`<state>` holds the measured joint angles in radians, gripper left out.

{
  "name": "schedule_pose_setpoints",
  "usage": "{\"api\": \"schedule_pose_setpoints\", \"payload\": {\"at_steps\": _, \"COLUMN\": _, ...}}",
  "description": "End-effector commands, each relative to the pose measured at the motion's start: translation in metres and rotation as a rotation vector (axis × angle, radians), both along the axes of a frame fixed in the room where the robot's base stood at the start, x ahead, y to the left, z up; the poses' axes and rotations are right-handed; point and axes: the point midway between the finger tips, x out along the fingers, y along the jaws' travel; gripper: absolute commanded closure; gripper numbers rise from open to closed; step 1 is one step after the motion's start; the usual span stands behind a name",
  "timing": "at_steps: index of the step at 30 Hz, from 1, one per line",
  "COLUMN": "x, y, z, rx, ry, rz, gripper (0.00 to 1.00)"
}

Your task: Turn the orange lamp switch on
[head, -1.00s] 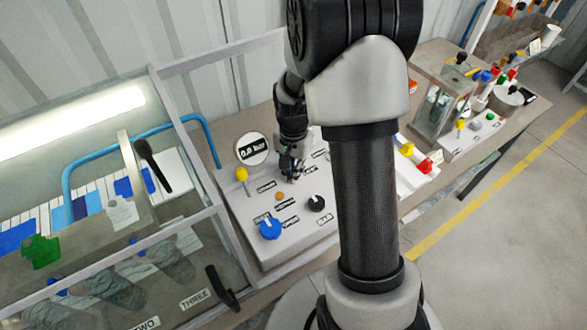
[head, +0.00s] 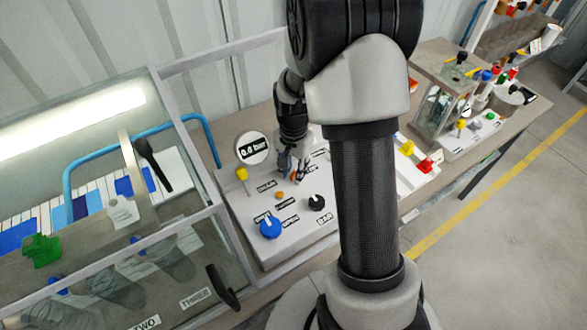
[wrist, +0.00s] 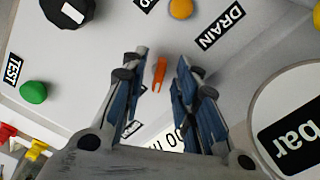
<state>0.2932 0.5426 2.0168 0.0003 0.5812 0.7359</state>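The orange lamp switch (wrist: 159,73) is a small orange lever on the light grey panel. It stands between the fingertips of my gripper (wrist: 160,68) in the wrist view. The blue-padded fingers are open, with a gap on both sides of the lever. In the head view my gripper (head: 291,172) is low over the panel (head: 262,246), right of the pressure gauge, and a small orange spot shows beside its fingers. A round orange lamp (wrist: 181,8) is beyond the switch in the wrist view and also shows in the head view (head: 279,195).
The panel also bears a blue knob (head: 270,228), a black knob (head: 316,203), a yellow-topped part (head: 241,174) and a gauge (head: 252,149) reading 0.0 bar. A green button (wrist: 33,92) shows in the wrist view. A glass-sided case (head: 222,250) stands at left.

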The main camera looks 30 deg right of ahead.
Motion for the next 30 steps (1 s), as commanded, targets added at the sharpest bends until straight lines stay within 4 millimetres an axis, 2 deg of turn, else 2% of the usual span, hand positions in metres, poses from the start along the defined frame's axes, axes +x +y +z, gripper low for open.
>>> {"api": "schedule_pose_setpoints", "payload": {"at_steps": 7, "x": 0.000, "y": 0.000, "z": 0.001, "rx": 0.000, "ry": 0.000, "rz": 0.001, "gripper": 0.72}}
{"api": "schedule_pose_setpoints", "payload": {"at_steps": 10, "x": 0.001, "y": 0.000, "z": 0.008, "rx": -0.001, "ry": -0.002, "rz": 0.001, "gripper": 0.72}}
{"api": "schedule_pose_setpoints", "payload": {"at_steps": 14, "x": 0.001, "y": 0.000, "z": 0.030, "rx": -0.002, "ry": -0.005, "rz": 0.001, "gripper": 0.72}}
{"api": "schedule_pose_setpoints", "payload": {"at_steps": 24, "x": 0.001, "y": 0.000, "z": 0.099, "rx": -0.001, "ry": -0.004, "rz": 0.001, "gripper": 0.72}}
{"api": "schedule_pose_setpoints", "payload": {"at_steps": 30, "x": 0.000, "y": 0.000, "z": 0.118, "rx": 0.000, "ry": 0.000, "rz": 0.001, "gripper": 0.72}}
